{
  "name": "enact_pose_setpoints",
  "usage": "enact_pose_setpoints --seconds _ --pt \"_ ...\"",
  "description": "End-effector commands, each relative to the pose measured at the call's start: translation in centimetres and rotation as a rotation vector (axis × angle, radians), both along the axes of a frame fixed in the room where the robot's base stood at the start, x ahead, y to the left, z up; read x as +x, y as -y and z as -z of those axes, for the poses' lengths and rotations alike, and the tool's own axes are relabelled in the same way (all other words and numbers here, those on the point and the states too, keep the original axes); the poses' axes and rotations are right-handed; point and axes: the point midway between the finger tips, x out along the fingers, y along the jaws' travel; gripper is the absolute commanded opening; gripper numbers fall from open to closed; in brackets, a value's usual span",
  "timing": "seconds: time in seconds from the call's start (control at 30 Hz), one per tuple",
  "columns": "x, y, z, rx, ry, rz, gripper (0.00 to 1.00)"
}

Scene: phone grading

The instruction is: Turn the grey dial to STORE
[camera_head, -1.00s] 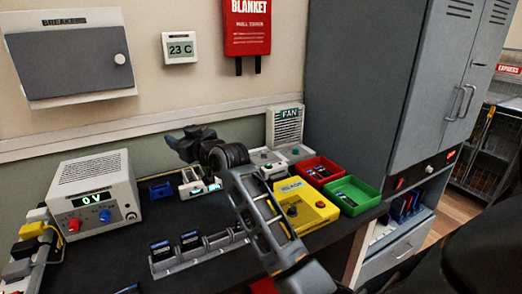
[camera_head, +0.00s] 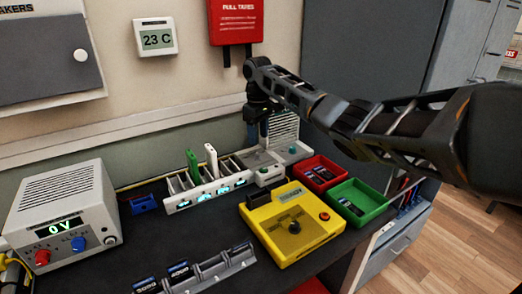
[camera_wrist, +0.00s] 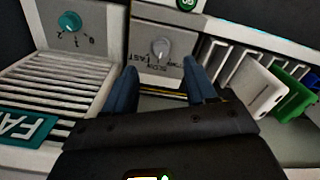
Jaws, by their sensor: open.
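The grey dial (camera_wrist: 160,48) sits on a pale panel (camera_wrist: 143,71) in the wrist view. Printed words surround it; one reads FAST, the others are hard to read. I cannot tell where its pointer is set. My gripper (camera_wrist: 160,78) is open, its two blue fingers apart on either side below the dial in the picture, with nothing between them. In the head view my gripper (camera_head: 263,132) points down over the panel, in front of the fan (camera_head: 286,127). The dial is too small or hidden there. I cannot tell whether the fingers touch it.
The fan's teal knob (camera_wrist: 69,21) is beside the panel. A charging rack (camera_head: 178,206) with upright green (camera_head: 193,164) and white (camera_head: 211,160) phones stands on the other side. A yellow box (camera_head: 270,246), red tray (camera_head: 306,178) and green tray (camera_head: 374,208) are nearby.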

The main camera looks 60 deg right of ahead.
Motion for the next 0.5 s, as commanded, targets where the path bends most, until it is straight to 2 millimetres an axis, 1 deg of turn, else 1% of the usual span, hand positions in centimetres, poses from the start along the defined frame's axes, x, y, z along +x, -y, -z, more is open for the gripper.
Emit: enact_pose_setpoints --seconds 0.1,0.3,0.4,0.5 --pt "0.0 -0.1 1.8 0.002 -0.001 -0.001 0.56" --pt "0.0 -0.1 4.8 0.001 0.000 -0.002 0.56" --pt "0.1 -0.1 5.9 0.000 0.002 -0.002 0.56" --pt "0.1 -0.1 6.5 -0.001 0.003 -0.002 0.56"
